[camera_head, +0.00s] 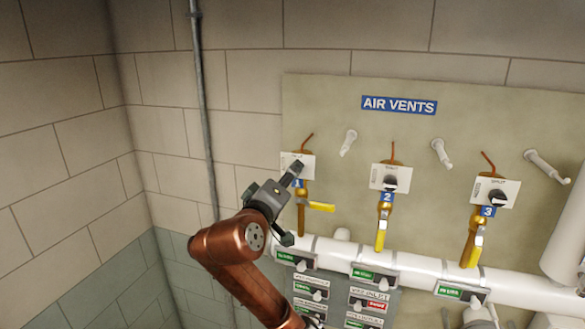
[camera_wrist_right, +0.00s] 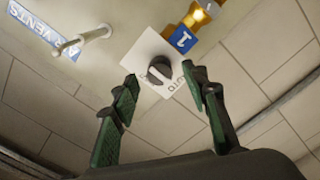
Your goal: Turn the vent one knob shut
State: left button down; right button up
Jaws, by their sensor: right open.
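The vent one knob (camera_wrist_right: 158,69) is a dark round knob on a white plate (camera_wrist_right: 140,52) beside a blue "1" tag (camera_wrist_right: 183,39) in the right wrist view. In the head view its plate (camera_head: 287,160) is at the left of the vent board, and my gripper covers the knob. My right gripper (camera_wrist_right: 162,77) is open and empty. Its two green-padded fingers are spread on either side of the knob, and I see no contact. In the head view the right gripper (camera_head: 291,203) is in front of vent one. My left gripper is not in view.
Vent two's knob (camera_head: 389,182) and vent three's knob (camera_head: 497,198) are to the right. Vent one's yellow lever (camera_head: 320,207) points sideways; the other two hang down. A white pipe (camera_head: 415,266) and labelled panels lie below. White pegs stick out from the board (camera_head: 330,105).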

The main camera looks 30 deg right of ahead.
jog(key=shift+p+x, duration=0.4)
jog(key=shift+x, duration=1.05)
jog(key=shift+c, duration=0.3)
grip_shut()
